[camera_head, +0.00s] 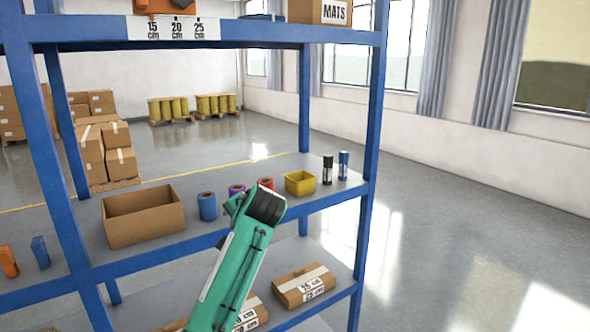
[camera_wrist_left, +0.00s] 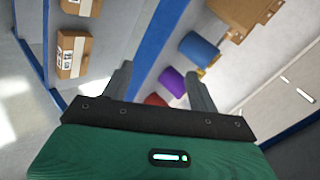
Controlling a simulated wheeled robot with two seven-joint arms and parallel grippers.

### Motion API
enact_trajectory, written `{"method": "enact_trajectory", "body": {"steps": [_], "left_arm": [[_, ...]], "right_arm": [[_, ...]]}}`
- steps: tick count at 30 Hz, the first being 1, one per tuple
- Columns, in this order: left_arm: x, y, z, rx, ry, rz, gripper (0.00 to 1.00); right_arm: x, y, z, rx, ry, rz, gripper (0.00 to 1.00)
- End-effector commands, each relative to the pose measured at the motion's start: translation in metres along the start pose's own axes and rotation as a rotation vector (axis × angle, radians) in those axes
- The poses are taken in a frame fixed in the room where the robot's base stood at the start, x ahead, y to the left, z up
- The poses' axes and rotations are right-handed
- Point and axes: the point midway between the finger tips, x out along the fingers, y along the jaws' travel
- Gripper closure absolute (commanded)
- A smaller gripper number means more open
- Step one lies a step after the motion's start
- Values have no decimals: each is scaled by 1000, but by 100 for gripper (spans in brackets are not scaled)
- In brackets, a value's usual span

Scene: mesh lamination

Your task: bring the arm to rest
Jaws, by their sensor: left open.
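My left arm (camera_head: 237,265), teal with a dark wrist joint, reaches up from the bottom of the head view in front of the blue shelf rack. Its fingers are hidden in that view. In the left wrist view my left gripper (camera_wrist_left: 160,72) has its two grey fingers wide apart. Nothing is held between them. The blue edge of a shelf shows beyond the fingers, with a purple roll (camera_wrist_left: 171,80) and a blue roll (camera_wrist_left: 198,47) past it. My right gripper is in neither view.
The middle shelf bears an open cardboard box (camera_head: 145,222), a blue roll (camera_head: 207,206), a yellow bin (camera_head: 300,182) and two small bottles. Labelled cartons (camera_head: 303,287) lie on the lower shelf. A blue post (camera_head: 367,150) stands right of the arm; open floor (camera_head: 470,230) lies beyond.

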Motion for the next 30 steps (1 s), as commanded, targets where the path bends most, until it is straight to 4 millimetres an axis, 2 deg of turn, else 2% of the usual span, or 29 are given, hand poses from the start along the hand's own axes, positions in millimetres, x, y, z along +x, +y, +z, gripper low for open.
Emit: {"method": "enact_trajectory", "body": {"steps": [1,6,14,18,23,30], "left_arm": [[12,22,17,-14,-2,36,40],[39,86,70,-80,-3,143,40],[55,174,162,-189,-26,291,40],[51,215,212,-249,-45,361,40],[37,256,272,-315,-75,434,40],[0,303,356,-412,-125,528,40]], "right_arm": [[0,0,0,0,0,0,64],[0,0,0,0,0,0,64],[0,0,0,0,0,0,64],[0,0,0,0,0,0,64],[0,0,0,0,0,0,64],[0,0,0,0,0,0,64]]}}
